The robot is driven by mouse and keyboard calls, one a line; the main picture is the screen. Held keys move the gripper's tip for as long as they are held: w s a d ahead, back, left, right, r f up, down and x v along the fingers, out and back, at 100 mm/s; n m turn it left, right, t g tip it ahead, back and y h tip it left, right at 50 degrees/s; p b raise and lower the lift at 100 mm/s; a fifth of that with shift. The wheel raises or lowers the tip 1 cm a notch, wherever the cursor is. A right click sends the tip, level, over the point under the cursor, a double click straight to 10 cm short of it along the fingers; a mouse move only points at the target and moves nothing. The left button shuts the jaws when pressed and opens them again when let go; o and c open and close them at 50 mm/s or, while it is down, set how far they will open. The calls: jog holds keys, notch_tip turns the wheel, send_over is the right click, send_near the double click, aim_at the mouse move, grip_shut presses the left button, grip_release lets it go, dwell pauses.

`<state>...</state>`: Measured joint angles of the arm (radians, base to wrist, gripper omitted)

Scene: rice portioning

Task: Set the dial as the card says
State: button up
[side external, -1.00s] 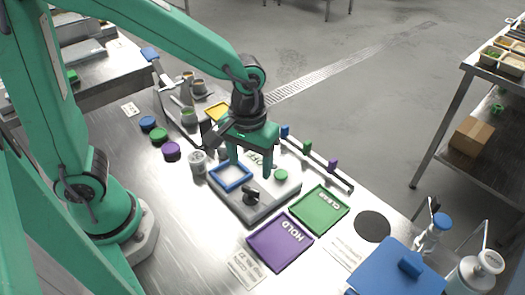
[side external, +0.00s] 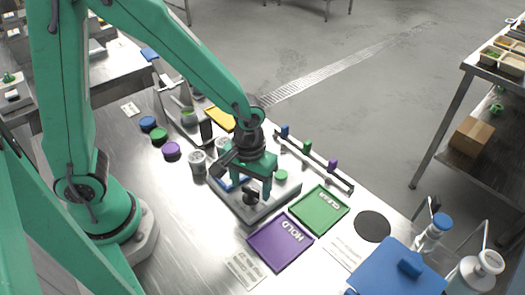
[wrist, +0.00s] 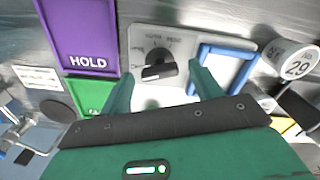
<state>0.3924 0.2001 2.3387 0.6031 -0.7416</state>
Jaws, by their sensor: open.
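The black dial knob (side external: 250,197) sits on the front part of a grey device (side external: 228,202). In the wrist view the knob (wrist: 158,70) lies between my fingers, its bar close to level, with small blurred lettering above it. My gripper (side external: 250,187) is open just above the knob, a finger on either side; it also shows in the wrist view (wrist: 160,82). I cannot tell whether a finger touches the knob. A white printed card (side external: 245,270) lies at the table's front edge, and a card shows in the wrist view (wrist: 38,77). Its text is too small to read.
A blue frame (wrist: 230,64) and a green button (side external: 281,175) are on the device beside my gripper. A purple HOLD tray (side external: 280,243) and green tray (side external: 320,210) lie to the right. Grey cups (side external: 197,162) stand left. A rail with coloured blocks (side external: 315,160) is behind.

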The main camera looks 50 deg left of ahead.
jog(key=shift+f, duration=0.1)
jog(key=c, duration=1)
jog(key=shift+m, duration=0.4)
jog(key=m, duration=0.7)
jog(key=shift+m, duration=0.4)
jog(key=m, duration=0.4)
jog(key=shift+m, duration=0.3)
jog(key=m, duration=0.4)
jog(key=shift+m, duration=0.3)
